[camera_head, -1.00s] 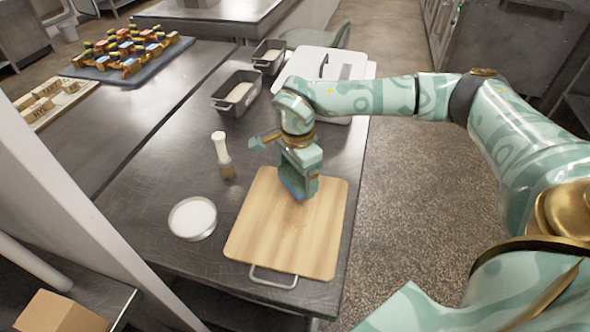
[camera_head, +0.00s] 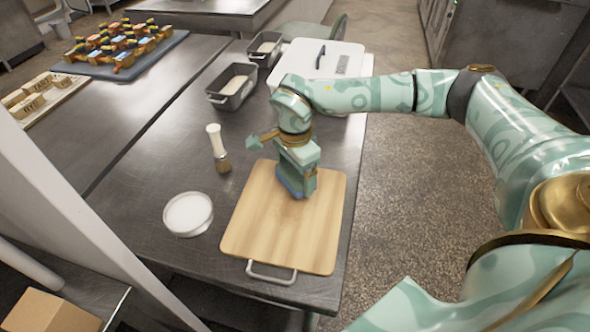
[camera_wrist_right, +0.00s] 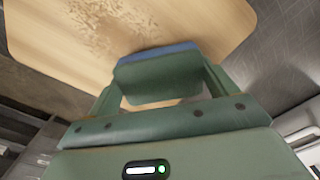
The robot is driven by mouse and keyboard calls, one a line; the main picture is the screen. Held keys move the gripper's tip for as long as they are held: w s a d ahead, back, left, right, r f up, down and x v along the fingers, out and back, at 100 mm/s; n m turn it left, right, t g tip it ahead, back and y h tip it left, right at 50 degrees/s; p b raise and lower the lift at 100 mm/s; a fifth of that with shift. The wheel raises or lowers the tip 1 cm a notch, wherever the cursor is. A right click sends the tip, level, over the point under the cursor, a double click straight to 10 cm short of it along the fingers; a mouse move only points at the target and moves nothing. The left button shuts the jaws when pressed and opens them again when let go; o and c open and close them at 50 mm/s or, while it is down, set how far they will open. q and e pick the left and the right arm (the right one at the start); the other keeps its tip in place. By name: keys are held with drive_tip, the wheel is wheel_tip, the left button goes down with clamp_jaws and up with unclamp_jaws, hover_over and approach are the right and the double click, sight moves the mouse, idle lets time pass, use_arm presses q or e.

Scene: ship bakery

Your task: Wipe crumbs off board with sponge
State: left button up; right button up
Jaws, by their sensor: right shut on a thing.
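The pale wooden board (camera_head: 290,225) lies on the dark metal table. My right gripper (camera_head: 296,184) points down over its far half. It is shut on a blue sponge (camera_head: 285,184), of which only a strip shows below the fingers. The sponge is at the board's surface or just above it; I cannot tell which. In the right wrist view the sponge (camera_wrist_right: 160,53) is a thin blue edge past the green fingers. There, brown crumbs (camera_wrist_right: 108,25) lie in a speckled patch on the board (camera_wrist_right: 50,35). In the head view the crumbs are too faint to make out. My left gripper is not in view.
A metal handle (camera_head: 270,276) sticks out from the board's near edge. A round dish of white powder (camera_head: 188,214) and a white-handled brush (camera_head: 217,148) stand left of the board.

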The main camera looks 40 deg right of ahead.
sight(280, 232)
drive_tip(key=shift+f, duration=0.9)
drive_tip(key=shift+s+a+r, duration=0.1)
drive_tip(key=shift+s+a+r+p, duration=0.2)
drive_tip(key=shift+s+a+p, duration=0.3)
drive_tip(key=shift+a+p, duration=0.1)
drive_tip(key=shift+s+a+f+p, duration=0.15)
drive_tip(key=shift+s+a+p, duration=0.95)
drive_tip(key=shift+a, duration=0.2)
drive_tip(key=shift+s+a+f+p, duration=0.15)
drive_tip(key=shift+s+a+p, duration=0.2)
drive_tip(key=shift+s+a, duration=0.2)
drive_tip(key=shift+s+a+p, duration=0.95)
drive_tip(key=shift+s+a, duration=0.05)
drive_tip(key=shift+a, duration=0.2)
drive_tip(key=shift+s+a+p, duration=0.95)
drive_tip(key=shift+a, duration=0.2)
